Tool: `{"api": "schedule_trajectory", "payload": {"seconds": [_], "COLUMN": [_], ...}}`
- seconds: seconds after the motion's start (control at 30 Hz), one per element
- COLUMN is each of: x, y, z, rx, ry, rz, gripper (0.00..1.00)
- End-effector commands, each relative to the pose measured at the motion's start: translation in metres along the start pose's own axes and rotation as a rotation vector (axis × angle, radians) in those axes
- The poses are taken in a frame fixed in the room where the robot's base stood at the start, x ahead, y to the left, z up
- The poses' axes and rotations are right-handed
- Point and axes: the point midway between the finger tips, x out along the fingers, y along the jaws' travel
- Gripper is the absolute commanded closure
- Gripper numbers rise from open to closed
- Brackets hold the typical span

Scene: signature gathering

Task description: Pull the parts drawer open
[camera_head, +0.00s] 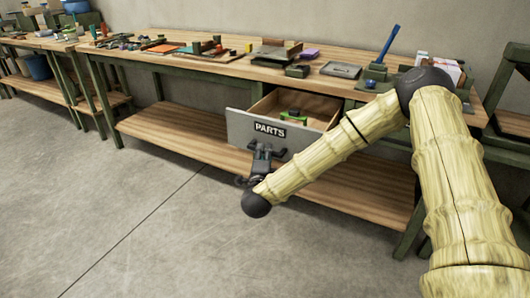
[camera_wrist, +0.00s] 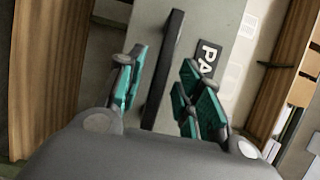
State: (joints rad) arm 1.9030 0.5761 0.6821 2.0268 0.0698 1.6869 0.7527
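The parts drawer (camera_head: 242,131) has a grey front with a black "PARTS" label (camera_head: 270,129). It stands pulled out from under the bench, its wooden inside showing from above. My gripper (camera_head: 263,151) is at the drawer front, just below the label. In the wrist view, the dark bar handle (camera_wrist: 164,65) lies between the two teal-padded fingers of my gripper (camera_wrist: 163,90). The fingers are apart, one on each side of the bar, with a visible gap on the label side. The label (camera_wrist: 207,58) is partly cut off by a finger there.
A green object (camera_head: 293,115) lies inside the drawer. The wooden benchtop (camera_head: 225,66) above holds tools, trays and boxes. A lower wooden shelf (camera_head: 180,132) runs beneath the drawer. The concrete floor (camera_head: 120,210) in front is clear.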

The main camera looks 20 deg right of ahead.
Motion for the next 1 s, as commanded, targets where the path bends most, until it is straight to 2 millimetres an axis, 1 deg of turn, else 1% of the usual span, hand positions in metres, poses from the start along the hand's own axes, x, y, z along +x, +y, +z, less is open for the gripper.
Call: {"api": "schedule_trajectory", "payload": {"seconds": [0.1, 0.3, 0.5, 0.7, 1.0], "x": [-0.023, -0.059, -0.085, -0.096, -0.097], "y": [0.001, 0.001, 0.0, 0.0, 0.0], "z": [0.001, 0.0, 0.0, -0.001, -0.001], "rx": [0.0, -0.001, -0.001, 0.0, 0.0], "ry": [-0.003, -0.002, -0.002, 0.0, 0.0], "rz": [0.003, 0.002, 0.001, 0.0, 0.0], "gripper": [0.64, 0.64, 0.64, 0.64, 0.64]}}
